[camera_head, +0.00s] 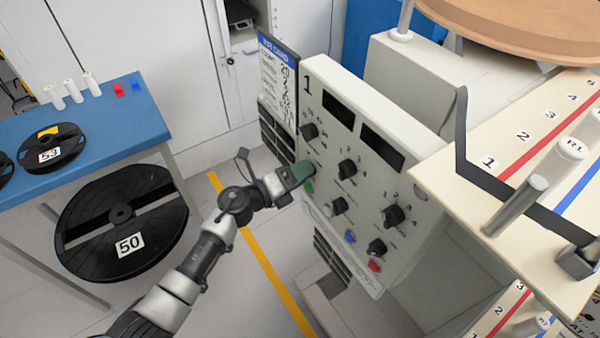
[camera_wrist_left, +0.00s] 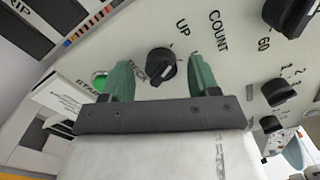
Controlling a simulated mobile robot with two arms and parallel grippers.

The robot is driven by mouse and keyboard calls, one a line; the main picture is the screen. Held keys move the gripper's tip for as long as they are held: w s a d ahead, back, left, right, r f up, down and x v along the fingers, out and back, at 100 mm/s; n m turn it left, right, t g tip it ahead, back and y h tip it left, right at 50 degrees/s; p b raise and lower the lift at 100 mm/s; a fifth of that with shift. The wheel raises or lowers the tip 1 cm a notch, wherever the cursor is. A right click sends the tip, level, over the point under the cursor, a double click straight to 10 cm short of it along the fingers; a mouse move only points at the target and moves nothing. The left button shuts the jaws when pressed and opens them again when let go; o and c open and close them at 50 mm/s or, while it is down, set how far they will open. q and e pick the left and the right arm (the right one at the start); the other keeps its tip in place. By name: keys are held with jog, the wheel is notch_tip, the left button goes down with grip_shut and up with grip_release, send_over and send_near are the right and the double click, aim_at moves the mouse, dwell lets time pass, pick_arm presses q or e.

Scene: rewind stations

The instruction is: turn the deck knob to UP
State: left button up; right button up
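The deck knob (camera_wrist_left: 162,67) is a small black knob on the pale control panel (camera_head: 322,80). In the left wrist view the word UP is printed above it to the right, and the word DECK is beside it, partly behind a finger. A light mark shows on the knob's face; I cannot tell exactly where it points. My left gripper (camera_wrist_left: 159,62) is open, with one green finger on each side of the knob and visible gaps between. In the head view the left gripper (camera_head: 303,170) is at the panel's left edge and hides this knob. My right gripper is not in view.
Other black knobs (camera_head: 347,168) sit close to the right on the panel. A green button (camera_wrist_left: 100,80) lies beside the left finger. Blue (camera_head: 350,236) and red (camera_head: 374,265) buttons are lower down. A blue-topped table (camera_head: 100,120) with reels stands at left.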

pick_arm(q)
jog(key=v, duration=1.1)
jog(key=shift+b, duration=0.35)
jog(key=shift+f, duration=0.1)
jog(key=s+a+f+n+t+y+p, duration=0.15)
jog(key=a+f+n+y, duration=0.25)
jog(key=f+n, duration=0.4)
jog(key=s+a+f+n+y, duration=0.3)
jog(key=f+n, duration=0.2)
jog(key=f, duration=0.4)
jog(key=s+a+f+n+y+p, duration=0.1)
jog(key=s+a+f+n+y, duration=0.25)
jog(key=f+n, duration=0.45)
jog(key=s+a+f+n+g+y, duration=0.1)
jog(key=s+f+n+g, duration=0.2)
jog(key=s+f, duration=0.3)
jog(key=s+a+f+n+g+y+p, duration=0.1)
jog(key=s+f+n+g, duration=0.3)
jog(key=s, duration=1.2)
jog(key=s+a+f+n+g+y, duration=0.1)
jog(key=s+f+n+g+y, duration=0.1)
jog(key=s+f, duration=0.5)
jog(key=s+n+g, duration=0.1)
jog(key=s, duration=0.3)
jog(key=shift+s+a+f+n, duration=0.25)
jog(key=shift+s+f+n, duration=0.1)
jog(key=shift+n, duration=0.05)
